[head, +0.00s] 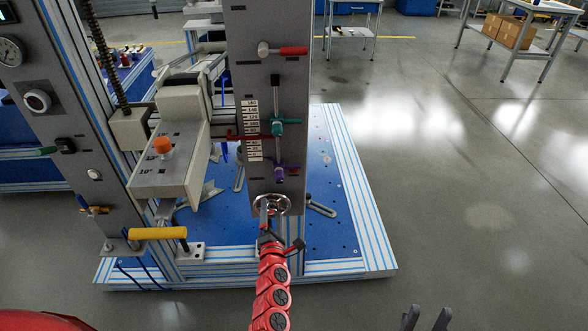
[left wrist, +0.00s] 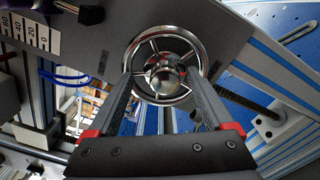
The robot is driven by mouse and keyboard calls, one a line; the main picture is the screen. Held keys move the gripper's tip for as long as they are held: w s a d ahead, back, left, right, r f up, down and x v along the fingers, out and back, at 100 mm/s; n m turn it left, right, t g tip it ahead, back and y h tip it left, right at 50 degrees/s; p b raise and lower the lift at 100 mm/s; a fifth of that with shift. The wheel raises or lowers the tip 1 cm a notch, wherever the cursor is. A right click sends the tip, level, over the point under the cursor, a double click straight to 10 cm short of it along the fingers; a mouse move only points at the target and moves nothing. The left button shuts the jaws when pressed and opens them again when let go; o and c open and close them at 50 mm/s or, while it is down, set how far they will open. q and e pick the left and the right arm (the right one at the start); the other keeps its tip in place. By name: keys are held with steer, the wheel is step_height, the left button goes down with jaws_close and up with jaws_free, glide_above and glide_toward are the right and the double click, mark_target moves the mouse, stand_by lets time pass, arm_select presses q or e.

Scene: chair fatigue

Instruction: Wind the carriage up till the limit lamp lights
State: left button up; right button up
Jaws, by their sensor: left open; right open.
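A chrome handwheel (head: 271,204) is at the foot of the grey upright column (head: 263,80). It fills the middle of the left wrist view (left wrist: 164,45), with spokes and a round hub. My left gripper (head: 268,222) is at the wheel, open, its two fingers (left wrist: 164,82) spread over the wheel's near part; I cannot tell whether they touch it. A grey carriage block (head: 170,165) with an orange knob (head: 163,146) is left of the column. A white scale (head: 251,130) is on the column. No lit limit lamp is discernible. My right gripper (head: 427,318) is open and empty at the bottom edge.
Red (head: 290,51), teal (head: 277,122) and purple (head: 280,172) handles stick out from the column above the wheel. A yellow-handled crank (head: 158,233) is at lower left, beside the control panel (head: 55,120). The floor at right is clear, with a table (head: 525,30) bearing boxes beyond.

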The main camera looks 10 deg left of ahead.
arm_select(q)
steer(key=v, duration=0.3)
steer(key=shift+s+d, duration=0.1)
steer(key=shift+s+f, duration=0.1)
steer(key=shift+f, duration=0.1)
steer(key=shift+f+b, duration=0.15)
steer(key=shift+b, duration=0.3)
steer(key=n+b, duration=0.2)
steer(key=b, duration=0.1)
steer(key=shift+s+f+n, duration=0.15)
steer(key=shift+f+n, duration=0.1)
steer(key=shift+n, duration=0.05)
steer(key=shift+r+n+b, duration=0.1)
steer(key=shift+n+b, duration=0.2)
steer(key=shift+b, duration=0.05)
steer(key=shift+r, duration=0.2)
